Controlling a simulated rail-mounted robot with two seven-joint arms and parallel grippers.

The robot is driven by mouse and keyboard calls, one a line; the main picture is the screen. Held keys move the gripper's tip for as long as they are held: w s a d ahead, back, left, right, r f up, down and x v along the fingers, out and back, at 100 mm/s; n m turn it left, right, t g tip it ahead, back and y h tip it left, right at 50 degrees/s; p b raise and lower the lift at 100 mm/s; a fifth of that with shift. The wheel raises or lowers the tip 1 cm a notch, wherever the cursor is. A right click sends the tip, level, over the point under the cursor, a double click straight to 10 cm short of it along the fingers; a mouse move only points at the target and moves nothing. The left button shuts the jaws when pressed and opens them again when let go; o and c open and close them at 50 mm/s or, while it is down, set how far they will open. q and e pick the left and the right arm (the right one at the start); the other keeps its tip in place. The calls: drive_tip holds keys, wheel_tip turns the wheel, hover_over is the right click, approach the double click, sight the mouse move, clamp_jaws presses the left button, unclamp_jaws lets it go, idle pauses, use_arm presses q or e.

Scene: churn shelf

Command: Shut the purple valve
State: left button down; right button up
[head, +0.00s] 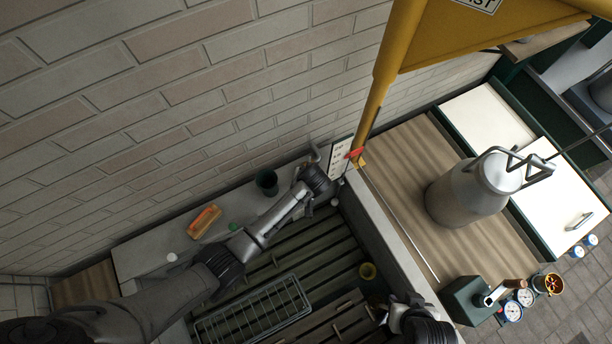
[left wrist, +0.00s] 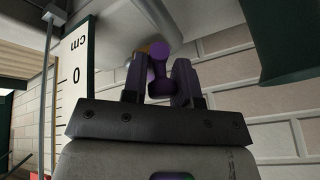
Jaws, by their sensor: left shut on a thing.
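The purple valve (left wrist: 160,50) shows in the left wrist view, with a rounded purple part between the fingers of my left gripper (left wrist: 158,82). The fingers are shut on it from both sides. An orange-brown bit shows just behind it, under a large pale grey body. In the head view my left arm reaches to the wall-side ledge, and its wrist hides the fingertips and the valve.
A white cm scale (left wrist: 74,85) stands close left of my left gripper. A dark green cup (head: 266,181) and an orange brush-like block (head: 204,221) are on the ledge. A metal churn (head: 466,194) stands on the wooden counter (head: 405,165). A wire rack (head: 254,314) lies on the slats.

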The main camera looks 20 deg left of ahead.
use_arm(q)
drive_tip(key=c, duration=1.1)
unclamp_jaws()
drive_tip(key=shift+f, duration=0.1)
drive_tip(key=v, duration=1.3)
drive_tip(key=shift+s+r, duration=0.15)
drive_tip(key=shift+r, duration=0.2)
